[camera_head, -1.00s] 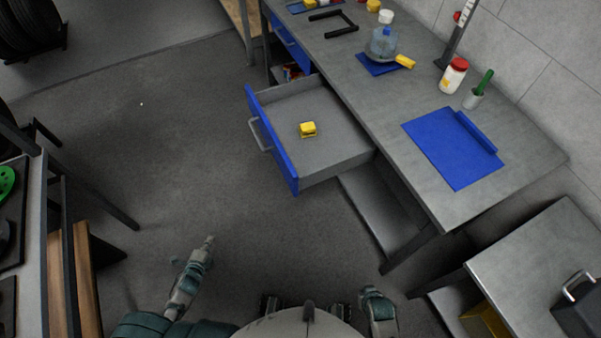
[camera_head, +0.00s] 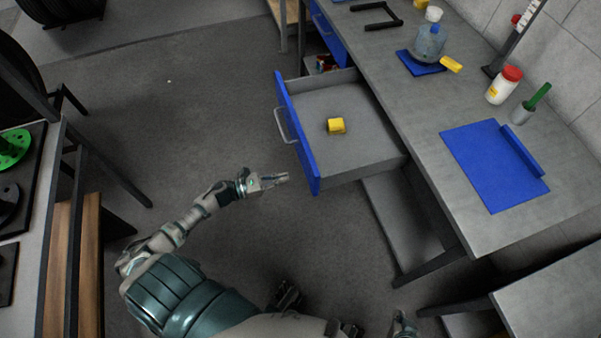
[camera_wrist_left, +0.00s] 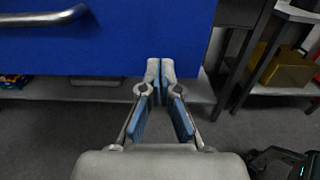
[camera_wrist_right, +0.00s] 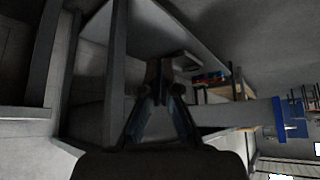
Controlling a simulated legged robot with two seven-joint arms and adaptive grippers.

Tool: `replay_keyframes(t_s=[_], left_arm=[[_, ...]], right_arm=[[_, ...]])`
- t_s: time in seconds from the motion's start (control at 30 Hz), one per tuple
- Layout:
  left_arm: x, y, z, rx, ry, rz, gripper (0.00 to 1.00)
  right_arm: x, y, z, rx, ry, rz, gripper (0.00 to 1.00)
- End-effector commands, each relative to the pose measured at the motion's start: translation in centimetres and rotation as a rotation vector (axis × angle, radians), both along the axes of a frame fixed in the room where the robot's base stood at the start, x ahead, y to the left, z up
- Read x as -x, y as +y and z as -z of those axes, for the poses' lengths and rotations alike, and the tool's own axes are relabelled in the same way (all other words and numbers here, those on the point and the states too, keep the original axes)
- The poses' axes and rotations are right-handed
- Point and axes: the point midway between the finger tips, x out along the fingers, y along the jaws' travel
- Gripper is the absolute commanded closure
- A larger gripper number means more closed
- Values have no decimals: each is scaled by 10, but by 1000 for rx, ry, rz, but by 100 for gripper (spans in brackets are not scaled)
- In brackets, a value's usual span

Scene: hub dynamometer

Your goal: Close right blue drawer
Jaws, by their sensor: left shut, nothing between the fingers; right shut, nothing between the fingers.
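The right blue drawer (camera_head: 298,130) is pulled open from the grey workbench, with a metal bar handle on its blue front. A small yellow object (camera_head: 336,125) lies inside it. My left gripper (camera_head: 284,178) is shut and empty, just in front of the near end of the drawer front. In the left wrist view the closed fingertips (camera_wrist_left: 160,62) point at the lower part of the blue front (camera_wrist_left: 120,42); I cannot tell whether they touch it. My right gripper is low at the bottom edge of the head view; in the right wrist view its fingers (camera_wrist_right: 160,68) are shut and empty.
The workbench top (camera_head: 400,88) holds a blue mat (camera_head: 485,165), a white jar with a red lid (camera_head: 504,86) and a blue container (camera_head: 429,43). A second blue drawer (camera_head: 329,32) is further back. A rack stands at left. The floor before the drawer is clear.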

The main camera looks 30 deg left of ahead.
Motion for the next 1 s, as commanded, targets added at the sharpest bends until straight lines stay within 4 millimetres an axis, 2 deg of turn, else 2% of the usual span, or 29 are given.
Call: replay_keyframes(t_s=[0.1, 0.33, 1.0], left_arm=[[-19, -16, -1, 0, -1, 0, 100], [-41, -37, -1, -1, 1, -1, 100], [-49, -43, 0, 2, 2, -1, 100]], right_arm=[[-4, 1, 0, -5, -17, -1, 100], [-8, 3, -2, -11, -44, -2, 100], [-12, 4, -2, -18, -66, -4, 100]])
